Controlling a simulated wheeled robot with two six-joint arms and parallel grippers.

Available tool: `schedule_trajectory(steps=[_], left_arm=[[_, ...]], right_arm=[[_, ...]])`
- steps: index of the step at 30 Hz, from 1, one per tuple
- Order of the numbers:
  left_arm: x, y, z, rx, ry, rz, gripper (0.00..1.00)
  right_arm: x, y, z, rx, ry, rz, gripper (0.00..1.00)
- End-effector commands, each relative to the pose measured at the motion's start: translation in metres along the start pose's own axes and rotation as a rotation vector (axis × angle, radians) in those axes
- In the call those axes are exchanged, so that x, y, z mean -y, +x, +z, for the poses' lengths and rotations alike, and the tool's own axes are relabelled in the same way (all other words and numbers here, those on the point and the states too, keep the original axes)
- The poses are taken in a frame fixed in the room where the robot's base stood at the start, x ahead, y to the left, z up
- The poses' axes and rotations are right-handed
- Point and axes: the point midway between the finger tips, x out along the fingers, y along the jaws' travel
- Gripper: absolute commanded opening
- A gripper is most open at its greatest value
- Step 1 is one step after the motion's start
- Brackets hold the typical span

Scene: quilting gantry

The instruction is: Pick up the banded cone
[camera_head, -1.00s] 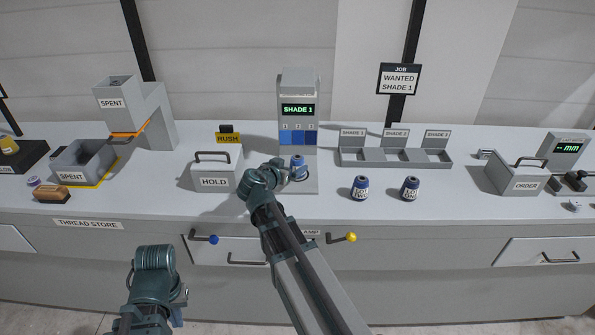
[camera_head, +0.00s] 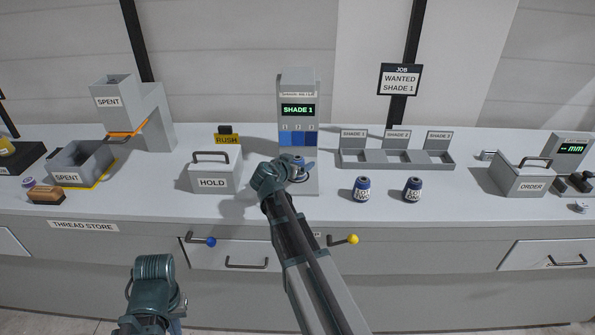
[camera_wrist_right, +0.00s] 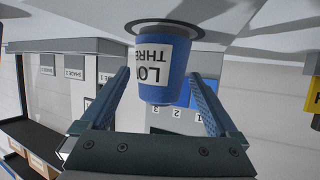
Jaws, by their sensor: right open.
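A blue cone with a white label band stands on a dark round disc in front of the shade reader; it fills the middle of the right wrist view (camera_wrist_right: 162,62). In the head view it is mostly hidden by my right gripper (camera_head: 294,172). That gripper is open, with one finger on each side of the cone and a gap at each side in the wrist view. Two more blue cones with white labels stand to the right, one nearer (camera_head: 361,189) and one farther right (camera_head: 412,189). My left arm shows low at left, but its fingers do not.
The shade reader (camera_head: 298,88) reads SHADE 1 right behind the cone. The HOLD box (camera_head: 213,183) is left of my right gripper. A three-part shade tray (camera_head: 375,163) stands behind the two other cones. The SPENT bin (camera_head: 80,160) is far left, the ORDER box (camera_head: 530,184) far right.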

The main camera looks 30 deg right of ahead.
Motion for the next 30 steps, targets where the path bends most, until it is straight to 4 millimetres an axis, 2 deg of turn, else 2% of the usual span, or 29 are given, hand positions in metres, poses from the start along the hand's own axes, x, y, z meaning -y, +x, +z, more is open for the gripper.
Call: schedule_trajectory(steps=[4, 18, 20, 30], left_arm=[[0.0001, -0.0008, 0.0001, 0.000, 0.000, 0.000, 0.00], [0.0001, -0.0008, 0.0001, 0.000, 0.000, 0.000, 0.00], [0.0001, -0.0008, 0.0001, 0.000, 0.000, 0.000, 0.00], [0.0005, -0.0055, 0.0004, 0.000, 0.000, 0.000, 0.00]], right_arm=[[-0.0003, -0.0010, -0.0004, 0.000, 0.000, 0.000, 0.94], [-0.0003, -0.0012, -0.0003, 0.000, 0.000, 0.000, 0.09], [-0.0002, -0.0012, -0.0004, 0.000, 0.000, 0.000, 0.00], [-0.0002, -0.0030, -0.0047, 0.000, 0.000, 0.000, 0.00]])
